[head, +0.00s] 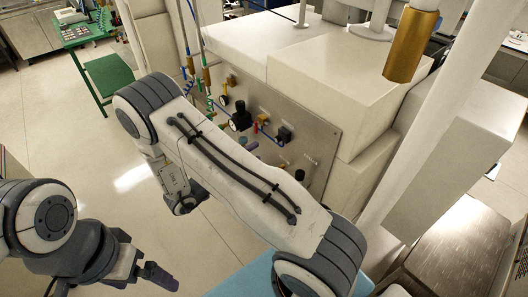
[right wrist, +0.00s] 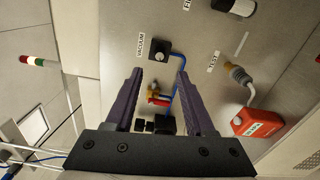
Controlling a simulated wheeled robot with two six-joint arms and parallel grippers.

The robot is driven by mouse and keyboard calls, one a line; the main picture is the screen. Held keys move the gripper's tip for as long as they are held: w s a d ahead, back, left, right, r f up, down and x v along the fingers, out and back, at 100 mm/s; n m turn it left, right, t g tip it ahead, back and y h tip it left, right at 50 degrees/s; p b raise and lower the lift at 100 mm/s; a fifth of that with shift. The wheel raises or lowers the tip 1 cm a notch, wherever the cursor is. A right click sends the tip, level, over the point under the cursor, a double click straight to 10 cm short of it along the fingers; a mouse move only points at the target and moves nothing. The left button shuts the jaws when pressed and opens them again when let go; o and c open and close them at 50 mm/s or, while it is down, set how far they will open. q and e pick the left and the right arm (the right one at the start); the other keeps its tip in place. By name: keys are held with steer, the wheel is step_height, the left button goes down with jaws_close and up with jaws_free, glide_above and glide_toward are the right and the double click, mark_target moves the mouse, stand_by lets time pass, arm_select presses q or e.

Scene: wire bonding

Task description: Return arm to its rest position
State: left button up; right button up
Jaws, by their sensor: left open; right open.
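My right gripper (right wrist: 158,74) is open, with its two purple fingers apart and nothing between them in the right wrist view. It faces the grey panel (right wrist: 215,105), in front of a black block (right wrist: 160,55) labelled VACUUM. In the head view my right arm (head: 235,175) stretches across the middle in front of the machine, its elbow bent at the upper left; it hides most of the right gripper. My left gripper (head: 150,274) is open and empty at the lower left, over the floor.
The panel (head: 315,140) carries knobs, valves and blue tubing. A red part (right wrist: 258,123) and a tan fitting (right wrist: 238,74) sit beside the right gripper. White machine housings (head: 350,85) stand behind. A green table (head: 80,35) is at the far left; the floor (head: 60,120) there is clear.

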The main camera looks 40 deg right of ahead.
steer(key=shift+a, duration=0.95)
